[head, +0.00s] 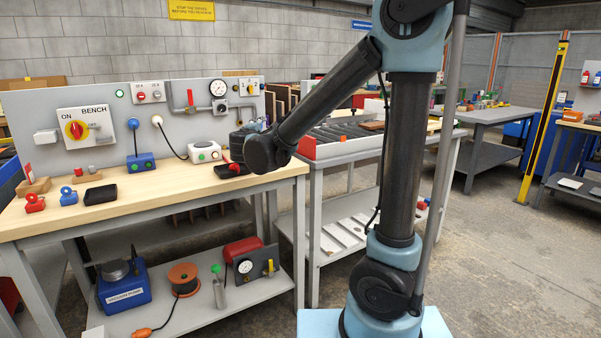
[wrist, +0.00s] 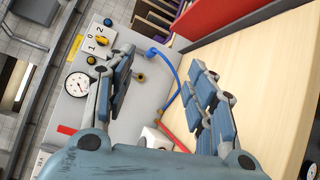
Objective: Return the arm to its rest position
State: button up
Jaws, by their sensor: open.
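My arm rises from its base and bends down to the left, with its wrist joint over the right end of the wooden bench (head: 120,203) in the head view. My gripper (wrist: 165,92) is open in the wrist view, its two blue-grey fingers wide apart with nothing held between them. In the head view the gripper is mostly hidden behind the wrist joint. Between and beyond the fingers, the wrist view shows the grey back panel (wrist: 112,108), a blue hose (wrist: 178,75) and the bare bench top (wrist: 255,70).
The back panel carries a gauge (head: 218,88), a red-yellow switch (head: 76,130) and a pipe valve. A roller conveyor (head: 335,140) stands close right. Floor at the right is open.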

jog(key=s+d+f+m+g+h, duration=0.1)
jog(key=d+f+m+g+h, duration=0.15)
jog(key=d, duration=0.65)
jog(key=s+d+f+m+g+h, duration=0.1)
jog(key=s+d+f+m+g, duration=0.15)
jog(key=d, duration=0.65)
jog(key=s+d+f+m+g, duration=0.2)
jog(key=s+d+f+m, duration=0.15)
jog(key=d, duration=0.25)
jog(key=s+d+f+m+g, duration=0.2)
jog(key=s+d+f, duration=0.15)
jog(key=d, duration=0.25)
jog(key=s+d+f+m+g+y, duration=0.1)
jog(key=s+f, duration=0.5)
jog(key=s, duration=0.6)
jog(key=s+d+f+m+g+y, duration=0.2)
jog(key=s+f+m+g, duration=0.3)
jog(key=s+m, duration=0.3)
jog(key=s+f+y, duration=0.1)
jog(key=s, duration=0.3)
jog(key=shift+f+y, duration=0.35)
jog(key=shift+w, duration=0.1)
jog(key=shift+w+f, duration=0.2)
jog(key=shift+w, duration=0.25)
